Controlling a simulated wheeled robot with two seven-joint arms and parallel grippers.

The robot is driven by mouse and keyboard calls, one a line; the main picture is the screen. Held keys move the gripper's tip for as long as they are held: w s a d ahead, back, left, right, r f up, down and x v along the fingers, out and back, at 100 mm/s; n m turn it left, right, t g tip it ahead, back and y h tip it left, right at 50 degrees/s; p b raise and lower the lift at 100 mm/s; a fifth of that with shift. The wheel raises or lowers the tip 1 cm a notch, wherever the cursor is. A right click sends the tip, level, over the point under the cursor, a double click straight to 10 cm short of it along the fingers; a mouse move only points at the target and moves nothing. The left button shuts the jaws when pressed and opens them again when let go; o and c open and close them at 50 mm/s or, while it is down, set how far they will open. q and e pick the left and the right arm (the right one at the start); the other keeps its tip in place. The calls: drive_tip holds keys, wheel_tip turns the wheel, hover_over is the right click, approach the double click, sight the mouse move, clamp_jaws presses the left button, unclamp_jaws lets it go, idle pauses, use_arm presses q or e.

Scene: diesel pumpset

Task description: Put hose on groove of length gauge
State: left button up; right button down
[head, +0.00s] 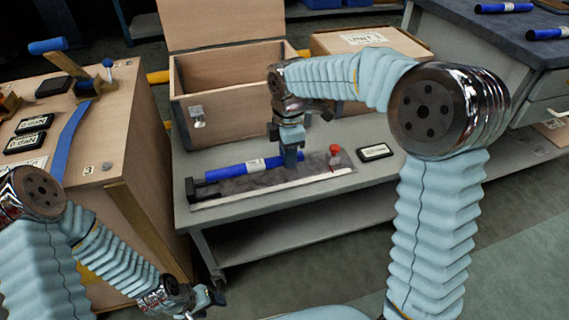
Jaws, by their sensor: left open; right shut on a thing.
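A blue hose (228,170) with a pale label lies lengthwise along the length gauge (270,185), a long flat fixture with a grey bed, a pale front strip and a dark block at its left end. A red-topped part (335,152) stands at the gauge's right end. My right gripper (291,158) points down at the right end of the hose and is shut on it. The gripper hides part of that end, and I cannot tell whether the hose rests fully in the groove. My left gripper (208,300) is open and empty, low at the front left, away from the gauge.
The gauge lies on a grey bench (375,172). An open wooden box (230,105) stands behind it, and a black-framed label (375,152) lies to its right. A wooden cabinet (110,150) with tools stands left. More blue hoses (503,8) lie on a dark worktop at the back right.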

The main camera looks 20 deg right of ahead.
drive_tip(key=shift+w+a+f, duration=0.1)
drive_tip(key=shift+a+f, duration=0.05)
drive_tip(key=shift+f, duration=0.85)
drive_tip(key=shift+w+a+f, duration=0.1)
drive_tip(key=shift+a+f, duration=0.05)
drive_tip(key=shift+f, duration=0.8)
drive_tip(key=shift+f, duration=0.1)
drive_tip(key=c, duration=0.9)
unclamp_jaws()
wheel_tip(320, 180, up, 12)
drive_tip(key=shift+r+p, duration=0.15)
drive_tip(key=shift+p, duration=0.45)
